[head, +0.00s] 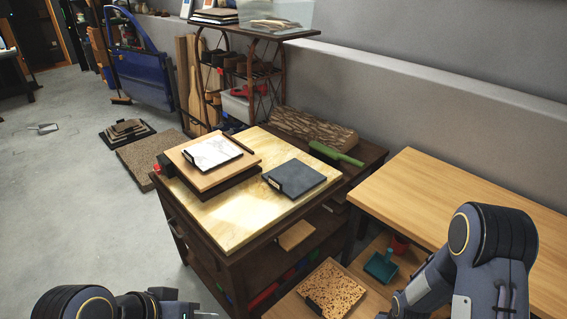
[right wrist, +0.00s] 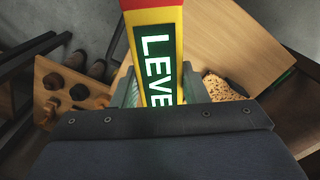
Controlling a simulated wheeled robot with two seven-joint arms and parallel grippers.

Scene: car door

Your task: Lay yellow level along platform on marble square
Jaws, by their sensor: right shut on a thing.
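The yellow level (right wrist: 162,18) with a green "LEVE" label shows in the right wrist view, between the fingers of my right gripper (right wrist: 160,88), which is shut on it. The level's far end runs out of the picture. In the head view, the right gripper and the level are out of sight. The white marble square (head: 211,151) lies on a raised wooden platform (head: 197,179) on the cream-topped table (head: 245,220). My left gripper (head: 203,314) is only partly seen at the bottom edge; its fingers cannot be made out.
A dark slate square (head: 294,178) lies right of the platform. A green brush (head: 335,153) and a bark slab (head: 312,131) are behind. A wooden table (head: 470,195) stands at right, with a speckled cork board (head: 333,288) and teal dustpan (head: 382,266) below. Open floor lies left.

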